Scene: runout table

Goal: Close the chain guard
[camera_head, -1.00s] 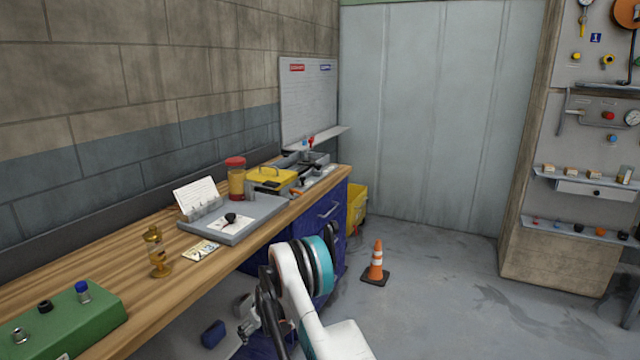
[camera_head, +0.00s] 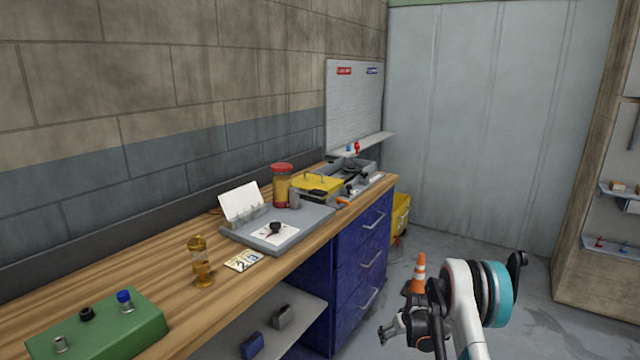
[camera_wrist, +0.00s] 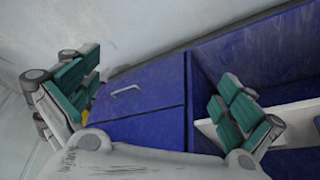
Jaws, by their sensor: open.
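My gripper (camera_head: 388,333) is off the front side of the bench, low and well apart from the cover. In the wrist view my gripper (camera_wrist: 160,100) has its green-padded fingers spread wide with nothing between them. The blue drawers (camera_wrist: 135,95) lie beyond them.
A red-lidded jar (camera_head: 282,186), a grey tray (camera_head: 310,222), an amber oiler (camera_head: 201,262) and a green box (camera_head: 95,332) stand on the bench. A traffic cone (camera_head: 419,272) and a yellow bin (camera_head: 400,214) stand on the floor. Floor to the right is clear.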

